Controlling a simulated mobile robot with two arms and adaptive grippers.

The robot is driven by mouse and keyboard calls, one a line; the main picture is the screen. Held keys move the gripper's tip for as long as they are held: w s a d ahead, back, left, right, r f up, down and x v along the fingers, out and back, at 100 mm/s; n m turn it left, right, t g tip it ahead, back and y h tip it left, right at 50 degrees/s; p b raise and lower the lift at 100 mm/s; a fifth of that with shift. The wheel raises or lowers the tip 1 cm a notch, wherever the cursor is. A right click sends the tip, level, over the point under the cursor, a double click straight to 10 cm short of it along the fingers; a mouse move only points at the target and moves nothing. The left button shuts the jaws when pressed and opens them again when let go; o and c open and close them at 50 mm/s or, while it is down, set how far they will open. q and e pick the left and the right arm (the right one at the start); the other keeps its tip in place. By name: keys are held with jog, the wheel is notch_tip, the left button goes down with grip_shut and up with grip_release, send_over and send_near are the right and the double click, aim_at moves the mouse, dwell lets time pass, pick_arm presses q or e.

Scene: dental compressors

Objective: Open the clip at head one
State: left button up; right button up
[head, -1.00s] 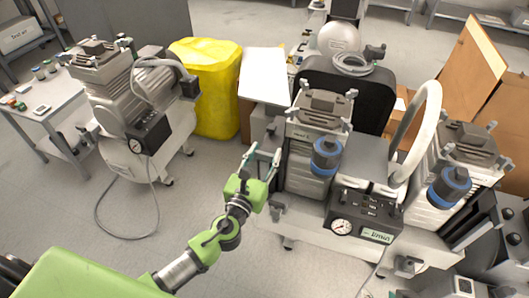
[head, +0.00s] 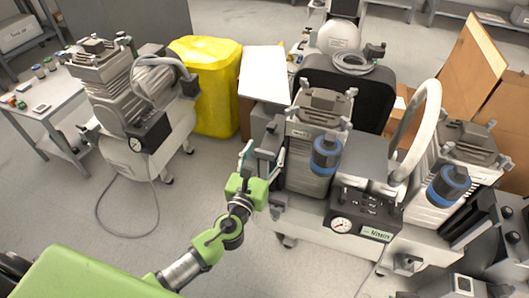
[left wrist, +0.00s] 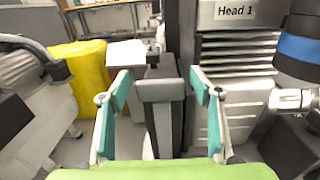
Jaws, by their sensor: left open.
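Head one (head: 312,145) is a grey finned block in the middle of the head view, with a pale frame on top and a blue-banded cylinder (head: 326,153) in front. Its "Head 1" label (left wrist: 235,10) is readable in the left wrist view. My left gripper (head: 262,158) is open beside the left side of head one. In the left wrist view, a grey upright piece with a blocky top (left wrist: 161,90) shows between its teal-padded fingers (left wrist: 160,104), with space on both sides. I cannot tell whether this is the clip. My right gripper is out of view.
A gauge box (head: 362,215) stands at the front of the unit, with a second head (head: 440,187) to the right under a thick pale hose (head: 415,125). Another compressor (head: 130,105) and a yellow bin (head: 208,88) stand left. Floor between them is clear.

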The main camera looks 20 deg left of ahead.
pick_arm(q)
jog(key=shift+s, duration=0.15)
jog(key=s, duration=1.1)
jog(key=shift+s+a, duration=0.15)
jog(key=shift+s, duration=0.25)
